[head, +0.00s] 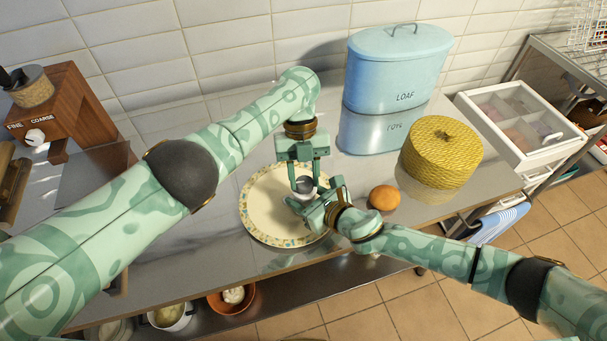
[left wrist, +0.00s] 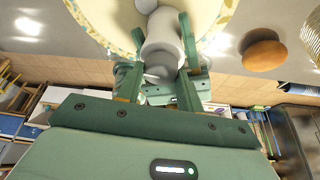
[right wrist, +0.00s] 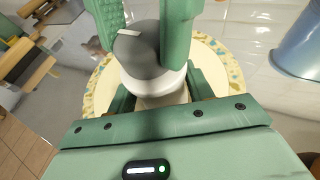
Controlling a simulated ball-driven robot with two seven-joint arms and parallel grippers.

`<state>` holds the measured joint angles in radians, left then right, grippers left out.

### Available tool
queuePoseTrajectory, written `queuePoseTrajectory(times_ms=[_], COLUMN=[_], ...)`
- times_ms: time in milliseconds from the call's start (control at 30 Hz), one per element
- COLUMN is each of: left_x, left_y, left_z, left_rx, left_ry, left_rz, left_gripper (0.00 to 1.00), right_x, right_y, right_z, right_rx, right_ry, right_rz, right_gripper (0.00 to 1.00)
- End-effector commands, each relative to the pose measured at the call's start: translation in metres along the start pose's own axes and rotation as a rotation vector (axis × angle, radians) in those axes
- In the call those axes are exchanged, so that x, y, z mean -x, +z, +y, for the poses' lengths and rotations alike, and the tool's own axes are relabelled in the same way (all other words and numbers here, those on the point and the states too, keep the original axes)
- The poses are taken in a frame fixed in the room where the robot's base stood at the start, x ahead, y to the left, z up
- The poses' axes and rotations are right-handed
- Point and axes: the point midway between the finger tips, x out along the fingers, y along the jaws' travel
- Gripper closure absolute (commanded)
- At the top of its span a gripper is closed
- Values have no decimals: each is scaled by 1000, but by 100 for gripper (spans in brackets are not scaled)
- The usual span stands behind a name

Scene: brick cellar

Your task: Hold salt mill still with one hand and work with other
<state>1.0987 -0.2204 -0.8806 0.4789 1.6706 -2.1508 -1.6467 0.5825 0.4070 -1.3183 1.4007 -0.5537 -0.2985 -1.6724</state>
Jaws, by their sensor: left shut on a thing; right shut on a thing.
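The salt mill (head: 304,184) has a grey cap and a pale body. It is over the plate (head: 256,218), which is cream with a patterned rim. My left gripper (head: 303,178) comes from above and is shut on the mill; in the left wrist view the mill (left wrist: 162,48) sits between its fingers. My right gripper (head: 316,205) comes from the lower right and is also shut on the mill. In the right wrist view the grey cap (right wrist: 140,48) bears a white mark. The grippers hide much of the mill, and I cannot tell whether its base touches the plate.
A round bun (head: 384,197) and a yellow woven basket (head: 441,150) stand right of the plate. A blue loaf tin (head: 392,90) stands behind. A wooden grinder box (head: 75,110) is at the far left. Bowls (head: 232,299) sit below the counter's front edge.

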Motion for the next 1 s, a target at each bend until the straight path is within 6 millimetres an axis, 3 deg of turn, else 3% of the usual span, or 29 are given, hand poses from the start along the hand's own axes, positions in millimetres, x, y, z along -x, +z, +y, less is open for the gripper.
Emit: queuePoseTrajectory(times_ms=[433,967,1000], left_x=[4,0,0], left_y=[3,-1,-1], left_z=[1,-2,-2], left_rx=[-158,-184,-184], left_ry=[67,75,75], left_rz=[-10,-2,-2], left_gripper=[86,86,54], right_x=[1,0,0], right_y=[-2,-3,-3], right_z=[4,1,1], right_rx=[0,1,1], right_ry=[8,2,1], right_rz=[3,5,5], right_gripper=[77,77,77])
